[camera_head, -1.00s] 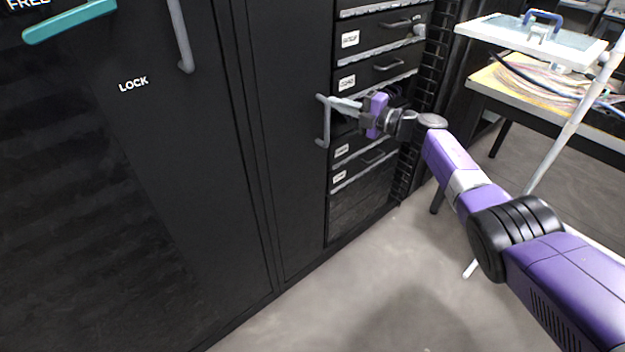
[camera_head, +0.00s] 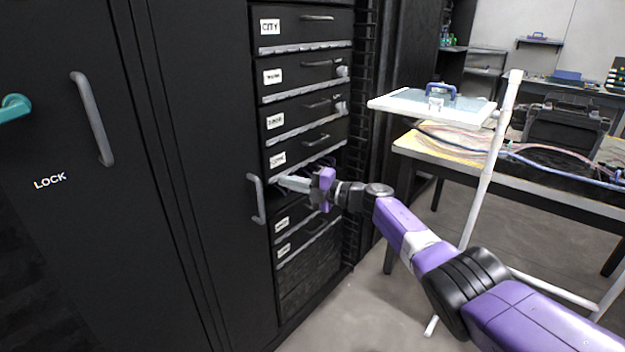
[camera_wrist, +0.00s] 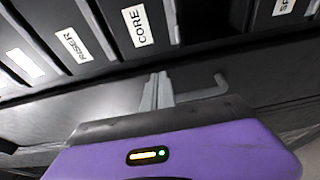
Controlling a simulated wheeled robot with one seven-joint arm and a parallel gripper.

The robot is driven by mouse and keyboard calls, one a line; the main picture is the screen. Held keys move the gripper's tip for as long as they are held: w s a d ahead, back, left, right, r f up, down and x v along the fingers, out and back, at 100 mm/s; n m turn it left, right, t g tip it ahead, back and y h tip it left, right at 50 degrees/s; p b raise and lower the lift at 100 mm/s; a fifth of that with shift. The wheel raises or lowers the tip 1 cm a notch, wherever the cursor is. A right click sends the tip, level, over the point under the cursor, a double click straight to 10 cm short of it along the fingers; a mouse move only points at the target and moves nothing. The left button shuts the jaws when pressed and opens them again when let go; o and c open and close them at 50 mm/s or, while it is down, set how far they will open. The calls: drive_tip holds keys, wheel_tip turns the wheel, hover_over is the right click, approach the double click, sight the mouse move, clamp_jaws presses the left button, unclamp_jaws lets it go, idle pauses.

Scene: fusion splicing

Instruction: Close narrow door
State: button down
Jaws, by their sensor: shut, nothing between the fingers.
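The narrow door (camera_head: 200,150) is a tall black panel left of a stack of labelled drawers in the head view. Its grey handle (camera_head: 257,199) is on its right side. The drawer fronts show uncovered to the right of the door's edge. My gripper (camera_head: 284,182) is shut and empty, in front of the lower drawers, just right of the handle's upper part. Whether it touches the handle is not clear. The wrist view shows my shut fingers (camera_wrist: 156,91) beside a grey bent handle (camera_wrist: 207,93); I cannot tell which handle it is.
A wide black door marked LOCK stands left, with a grey handle (camera_head: 92,118) and a teal handle (camera_head: 14,107). A table with cables (camera_head: 450,150) and a white stand with a tray (camera_head: 384,103) are on the right. Some floor shows between rack and table.

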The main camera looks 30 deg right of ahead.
drive_tip(key=d+b, duration=0.7)
drive_tip(key=b, duration=0.2)
drive_tip(key=shift+w+f+b, duration=0.15)
drive_tip(key=shift+w+b, duration=0.05)
drive_tip(key=shift+b, duration=0.15)
